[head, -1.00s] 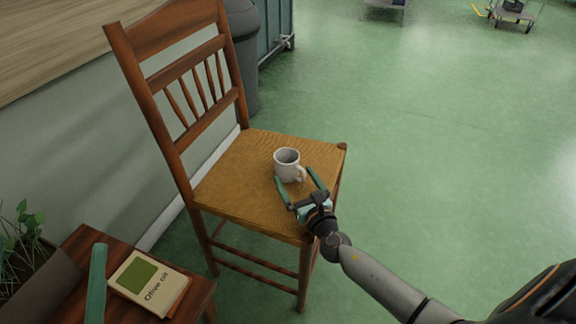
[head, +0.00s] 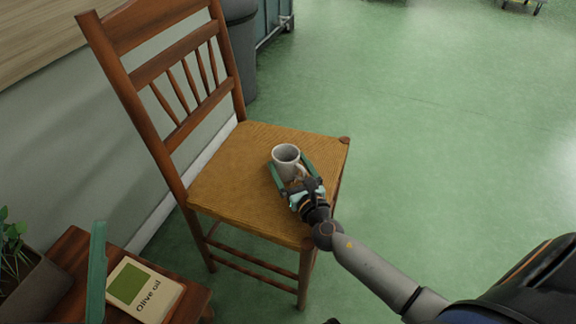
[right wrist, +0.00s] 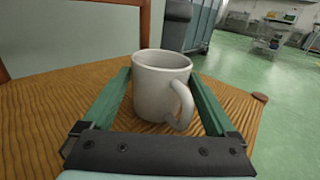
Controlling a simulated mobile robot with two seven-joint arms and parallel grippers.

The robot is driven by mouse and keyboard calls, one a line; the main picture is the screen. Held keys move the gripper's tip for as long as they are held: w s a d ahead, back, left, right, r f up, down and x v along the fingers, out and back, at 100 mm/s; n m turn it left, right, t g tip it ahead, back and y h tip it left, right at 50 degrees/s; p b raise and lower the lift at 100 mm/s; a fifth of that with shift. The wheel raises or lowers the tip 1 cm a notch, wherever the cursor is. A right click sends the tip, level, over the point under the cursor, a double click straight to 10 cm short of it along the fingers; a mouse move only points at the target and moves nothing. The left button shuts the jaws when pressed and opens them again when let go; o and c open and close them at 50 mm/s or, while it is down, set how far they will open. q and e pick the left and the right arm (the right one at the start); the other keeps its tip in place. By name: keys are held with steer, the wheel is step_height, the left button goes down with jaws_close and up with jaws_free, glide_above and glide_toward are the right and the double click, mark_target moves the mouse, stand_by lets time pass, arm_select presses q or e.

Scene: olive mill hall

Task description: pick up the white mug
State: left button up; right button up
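The white mug (head: 285,160) stands upright on the woven seat (head: 235,185) of a wooden chair. My right gripper (head: 291,171) is open, with one green finger on each side of the mug. In the right wrist view the mug (right wrist: 160,88) is between the two fingers, its handle turned toward the right finger and the palm. Narrow gaps seem to show beside the mug, but contact is hard to tell. A green finger (head: 97,270) of my left gripper shows at the lower left; the rest of that gripper is out of view.
A small wooden table (head: 70,246) at the lower left bears an olive oil book (head: 150,298) and a potted plant (head: 35,285). The chair back (head: 165,70) rises behind the seat at the left. A grey bin (head: 238,50) stands behind.

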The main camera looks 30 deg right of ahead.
steer(key=c, duration=1.2)
steer(key=shift+r, duration=0.1)
